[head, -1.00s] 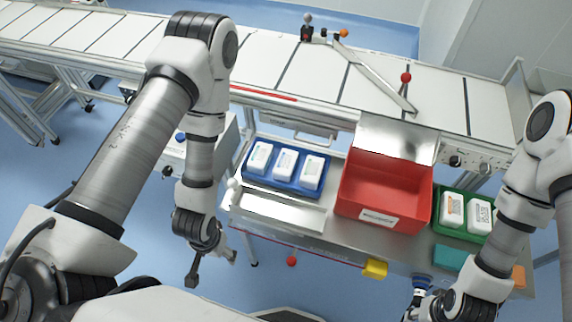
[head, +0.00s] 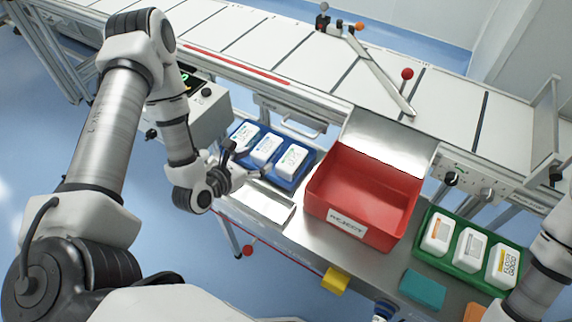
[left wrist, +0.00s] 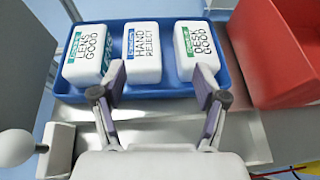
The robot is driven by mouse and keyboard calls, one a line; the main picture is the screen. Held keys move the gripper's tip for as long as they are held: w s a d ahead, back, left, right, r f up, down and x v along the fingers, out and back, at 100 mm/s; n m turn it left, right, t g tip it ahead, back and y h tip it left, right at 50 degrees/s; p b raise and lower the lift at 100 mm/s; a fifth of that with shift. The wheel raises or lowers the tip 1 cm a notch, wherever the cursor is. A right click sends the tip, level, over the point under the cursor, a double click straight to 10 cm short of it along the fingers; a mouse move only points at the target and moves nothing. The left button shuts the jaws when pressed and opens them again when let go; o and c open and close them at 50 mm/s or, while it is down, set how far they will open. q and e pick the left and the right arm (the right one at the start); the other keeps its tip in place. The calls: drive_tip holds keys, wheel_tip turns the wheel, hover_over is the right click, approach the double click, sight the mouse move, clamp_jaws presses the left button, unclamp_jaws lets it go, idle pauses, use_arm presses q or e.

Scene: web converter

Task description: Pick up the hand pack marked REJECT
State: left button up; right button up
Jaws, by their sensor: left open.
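The hand pack marked REJECT (left wrist: 144,52) is white with a blue label and stands in the middle of the blue tray (left wrist: 155,97), between the lens pack marked GOOD (left wrist: 88,55) and the desk pack marked GOOD (left wrist: 197,52). In the head view the hand pack (head: 266,150) is the middle one of three. My left gripper (left wrist: 152,80) is open and empty, its fingertips over the tray's near side, one on each side of the hand pack's near end, apart from it. It also shows in the head view (head: 246,160). My right gripper is out of view.
An open red bin labelled REJECT (head: 362,205) stands right of the blue tray. A green tray (head: 463,262) with three white packs lies farther right. A white conveyor (head: 310,55) runs behind.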

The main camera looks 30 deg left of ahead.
sight(263, 153)
use_arm(q)
drive_tip(key=shift+w+a+f+n+y+b, duration=0.1)
drive_tip(key=shift+a+f+n+y+b, duration=0.15)
drive_tip(key=shift+f, duration=0.25)
drive_tip(key=shift+w+a+f+n+y+b, duration=0.1)
drive_tip(key=shift+a+f+n+y+b, duration=0.1)
drive_tip(key=shift+f, duration=0.25)
drive_tip(key=shift+a+f, duration=0.15)
drive_tip(key=shift+a, duration=0.2)
drive_tip(key=shift+w+a+f+t, duration=0.3)
drive_tip(key=shift+w+a+f, duration=0.15)
drive_tip(key=shift+a, duration=0.25)
drive_tip(key=x, duration=0.4)
drive_tip(key=d+p+x, duration=0.1)
drive_tip(key=x, duration=0.1)
drive_tip(key=shift+w, duration=0.1)
drive_tip(key=shift+a+f, duration=0.1)
drive_tip(key=c, duration=1)
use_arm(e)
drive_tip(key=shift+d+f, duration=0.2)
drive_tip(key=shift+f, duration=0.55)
